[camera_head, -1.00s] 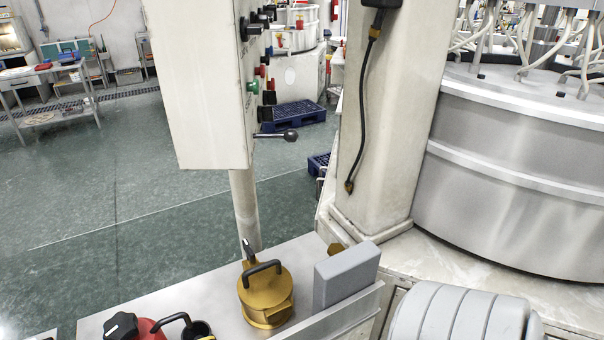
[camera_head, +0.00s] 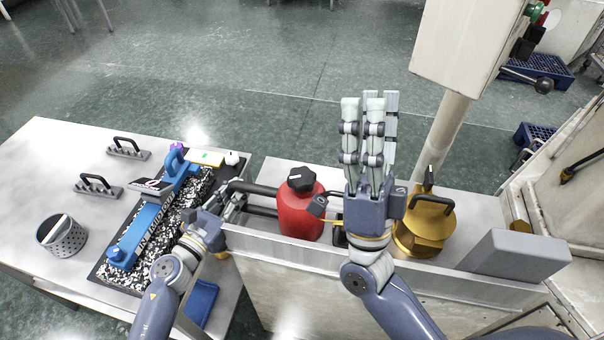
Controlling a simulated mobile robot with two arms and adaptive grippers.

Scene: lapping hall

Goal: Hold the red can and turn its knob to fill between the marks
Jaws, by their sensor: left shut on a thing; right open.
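The red can (camera_head: 297,214) stands upright behind the front ledge of the metal bench, with a black knob (camera_head: 301,179) on top. Black bars, seemingly its handle (camera_head: 255,189), reach left from it. My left gripper (camera_head: 232,200) is shut at the left end of these bars, left of the can; its fingertips are partly hard to make out. My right gripper (camera_head: 369,108) is open and empty, fingers pointing up, between the can and a brass pot. It hides part of the bench behind it. No fill marks can be made out on the can.
The brass pot (camera_head: 424,226) with a black handle and a grey block (camera_head: 514,255) stand to the right. On the left table (camera_head: 50,160) are a blue tool on a speckled plate, black-handled pieces and a perforated cup (camera_head: 62,238). A control box post (camera_head: 444,135) rises behind the bench.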

